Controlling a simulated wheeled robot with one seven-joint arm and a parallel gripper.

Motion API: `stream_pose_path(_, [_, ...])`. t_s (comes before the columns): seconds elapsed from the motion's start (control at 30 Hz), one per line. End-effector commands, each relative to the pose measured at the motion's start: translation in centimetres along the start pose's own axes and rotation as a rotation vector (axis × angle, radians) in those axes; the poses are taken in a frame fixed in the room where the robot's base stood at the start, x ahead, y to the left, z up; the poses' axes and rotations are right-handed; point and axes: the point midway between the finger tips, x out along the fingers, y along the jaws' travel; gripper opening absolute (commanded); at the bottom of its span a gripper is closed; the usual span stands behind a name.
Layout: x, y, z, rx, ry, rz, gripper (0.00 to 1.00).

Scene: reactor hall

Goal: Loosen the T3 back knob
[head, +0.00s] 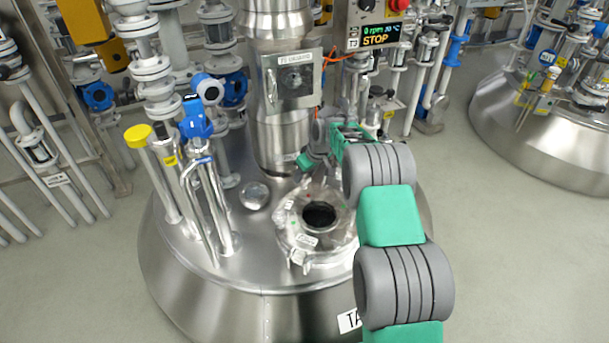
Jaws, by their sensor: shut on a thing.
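The T3 vessel (190,285) is a large steel dome in the middle of the head view, with a T3 sign on the display panel behind it. Its round port (318,216) has a steel rim with small labels and a dark centre. My gripper (320,180) is at the back edge of this port, reached by my green and grey arm from the right. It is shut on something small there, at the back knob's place. The fingers and arm cover the knob, so its shape and turn cannot be made out.
A steel column (284,130) stands just behind my gripper. Blue-capped pipes (196,120) and a yellow-capped pipe (140,137) rise at left on the dome. The display panel (379,35) reads 0 rpm and STOP. Another vessel (560,140) stands at right; the floor between is clear.

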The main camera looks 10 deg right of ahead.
Motion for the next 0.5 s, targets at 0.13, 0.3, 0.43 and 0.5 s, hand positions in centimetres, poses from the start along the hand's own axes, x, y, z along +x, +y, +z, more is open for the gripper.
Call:
stream_pose_path(0.13, [0.22, 0.16, 0.15, -0.124, -0.002, -0.053, 0.06])
stream_pose_path(0.3, [0.18, 0.23, 0.13, -0.273, -0.002, -0.116, 0.06])
stream_pose_path(0.43, [0.05, 0.31, 0.09, -0.381, -0.003, -0.161, 0.06])
stream_pose_path(0.5, [0.02, 0.3, 0.07, -0.435, -0.003, -0.184, 0.06])
